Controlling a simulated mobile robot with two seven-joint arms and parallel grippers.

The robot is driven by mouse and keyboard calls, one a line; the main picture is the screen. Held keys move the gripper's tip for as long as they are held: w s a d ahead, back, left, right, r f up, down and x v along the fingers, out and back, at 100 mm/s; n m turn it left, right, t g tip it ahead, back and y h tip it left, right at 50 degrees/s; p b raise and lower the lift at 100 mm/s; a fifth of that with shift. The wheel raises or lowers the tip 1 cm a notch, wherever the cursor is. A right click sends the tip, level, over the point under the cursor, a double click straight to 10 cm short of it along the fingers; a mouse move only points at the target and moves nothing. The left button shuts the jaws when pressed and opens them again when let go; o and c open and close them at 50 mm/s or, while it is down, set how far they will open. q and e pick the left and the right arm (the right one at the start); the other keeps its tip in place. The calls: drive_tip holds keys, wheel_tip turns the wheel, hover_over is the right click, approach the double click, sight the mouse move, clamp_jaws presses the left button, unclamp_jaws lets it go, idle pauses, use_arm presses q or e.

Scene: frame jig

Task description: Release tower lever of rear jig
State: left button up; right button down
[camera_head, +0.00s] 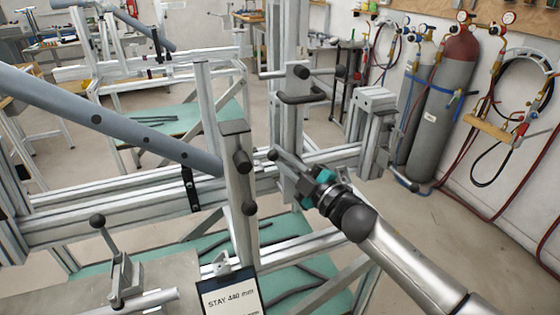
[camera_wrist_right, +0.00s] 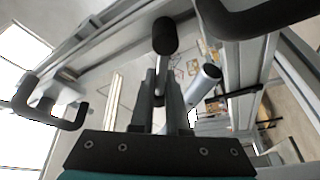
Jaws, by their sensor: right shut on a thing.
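The rear jig's tower is the upright aluminium post (camera_head: 290,125) right of the middle in the head view. My right gripper (camera_head: 292,168) comes in from the lower right and is beside the tower's lower part. It is shut on a thin lever with a dark round knob (camera_head: 273,155), which points up and left past the fingers. In the right wrist view the narrow fingers (camera_wrist_right: 160,95) close around the lever's rod, and its black knob (camera_wrist_right: 165,36) stands beyond the tips. The lever's pivot is hidden behind the gripper. My left gripper is not in view.
Gas cylinders (camera_head: 440,105) stand at the right wall.

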drive_tip(key=shift+r+m, duration=0.1)
drive_tip(key=shift+m, duration=0.2)
drive_tip(key=c, duration=0.9)
unclamp_jaws()
drive_tip(key=v, duration=1.5)
drive_tip(key=shift+s+d, duration=0.1)
